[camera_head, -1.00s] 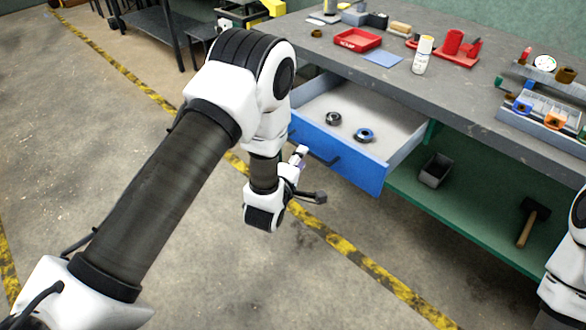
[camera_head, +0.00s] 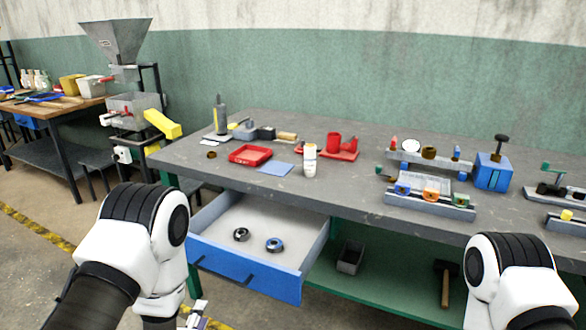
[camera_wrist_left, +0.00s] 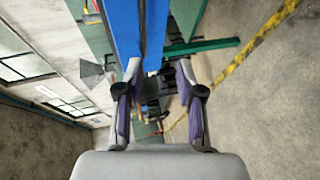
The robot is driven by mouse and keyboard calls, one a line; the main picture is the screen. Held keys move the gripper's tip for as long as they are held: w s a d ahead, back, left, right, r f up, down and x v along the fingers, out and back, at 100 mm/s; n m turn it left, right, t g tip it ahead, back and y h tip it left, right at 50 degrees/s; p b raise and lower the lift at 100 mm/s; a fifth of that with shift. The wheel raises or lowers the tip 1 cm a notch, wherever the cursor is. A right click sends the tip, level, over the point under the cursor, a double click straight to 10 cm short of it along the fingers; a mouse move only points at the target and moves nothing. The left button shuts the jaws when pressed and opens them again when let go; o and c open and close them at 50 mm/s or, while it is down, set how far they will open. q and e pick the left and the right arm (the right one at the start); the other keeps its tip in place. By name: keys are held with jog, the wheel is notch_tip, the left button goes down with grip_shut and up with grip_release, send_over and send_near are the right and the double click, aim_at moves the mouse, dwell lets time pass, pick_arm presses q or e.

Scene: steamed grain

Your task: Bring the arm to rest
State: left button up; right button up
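My left arm comes in at the lower left of the head view, bent at a white and black joint. Only a bit of my left gripper (camera_head: 194,316) shows at the bottom edge, in front of the open drawer. In the left wrist view my left gripper (camera_wrist_left: 160,85) has its two fingers apart with nothing between them. The blue drawer front (camera_wrist_left: 127,28) passes close beyond the fingertips there. My right arm shows at the lower right of the head view; its gripper is out of the picture.
A red tray (camera_head: 250,155) and a white bottle (camera_head: 310,161) stand on the bench. Floor at the left is clear.

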pick_arm(q)
jog(key=s+f+m+g+p, duration=0.1)
jog(key=s+f+m+g, duration=0.2)
jog(key=s, duration=0.6)
jog(key=s+f+m+g+p, duration=0.1)
jog(key=s+f+m+g, duration=0.3)
jog(key=s+m+g, duration=0.3)
jog(key=s+f+m+g+h+p, duration=0.1)
jog(key=s+f+m+g, duration=0.3)
jog(key=s+m, duration=0.3)
jog(key=s+g, duration=0.1)
jog(key=s, duration=0.3)
jog(key=shift+s+a+m+p, duration=0.15)
jog(key=shift+s+m+p, duration=0.15)
jog(key=shift+s+p, duration=0.1)
pick_arm(e)
notch_tip(320, 180, up, 6)
jog(key=shift+r, duration=0.15)
